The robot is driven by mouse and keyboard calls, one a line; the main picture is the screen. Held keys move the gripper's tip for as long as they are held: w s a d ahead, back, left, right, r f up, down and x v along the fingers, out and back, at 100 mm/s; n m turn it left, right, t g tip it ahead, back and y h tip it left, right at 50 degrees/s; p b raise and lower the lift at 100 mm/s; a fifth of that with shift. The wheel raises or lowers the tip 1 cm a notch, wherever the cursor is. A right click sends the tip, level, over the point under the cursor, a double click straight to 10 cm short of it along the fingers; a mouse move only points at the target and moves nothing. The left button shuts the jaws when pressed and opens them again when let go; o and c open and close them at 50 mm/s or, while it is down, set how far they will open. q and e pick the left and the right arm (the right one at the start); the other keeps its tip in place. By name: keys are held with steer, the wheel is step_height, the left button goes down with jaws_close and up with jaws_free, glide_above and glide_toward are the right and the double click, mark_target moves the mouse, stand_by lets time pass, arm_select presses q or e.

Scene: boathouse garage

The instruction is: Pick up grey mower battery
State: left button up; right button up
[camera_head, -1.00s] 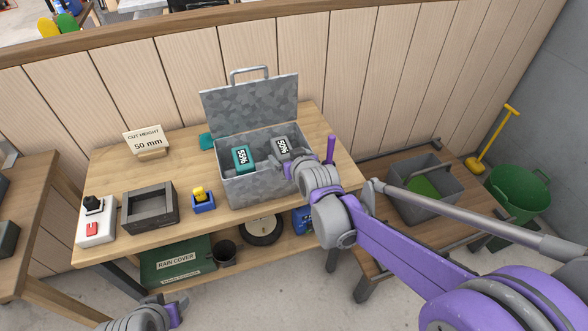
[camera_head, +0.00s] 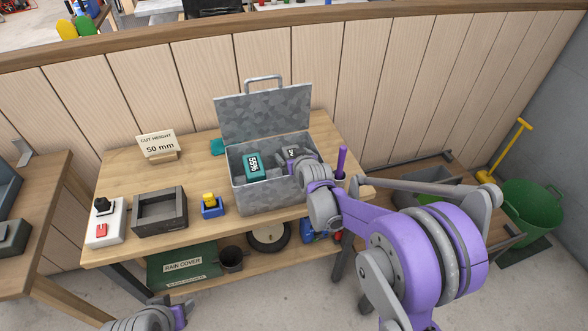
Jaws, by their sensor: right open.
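The grey mower battery (camera_head: 291,153) stands in the right part of an open metal box (camera_head: 262,197) on the wooden bench. Its display faces up and is partly covered by my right gripper (camera_head: 298,163). That gripper is open and reaches into the box from the right, its fingers at the battery; whether they touch it I cannot tell. A teal battery reading 55% (camera_head: 252,166) stands in the left part of the box. My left gripper (camera_head: 172,309) shows only in part at the bottom edge, away from the bench top; its fingers are unclear.
The box's raised lid (camera_head: 263,112) stands behind the batteries. A purple upright post (camera_head: 342,160) is close to my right wrist. A dark tray (camera_head: 160,212), a blue holder with a yellow part (camera_head: 211,206) and a white switch box (camera_head: 105,224) line the bench front.

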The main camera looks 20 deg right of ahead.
steer(key=shift+w+f, duration=0.3)
steer(key=shift+w, duration=0.2)
steer(key=shift+s, duration=0.1)
jaws_close()
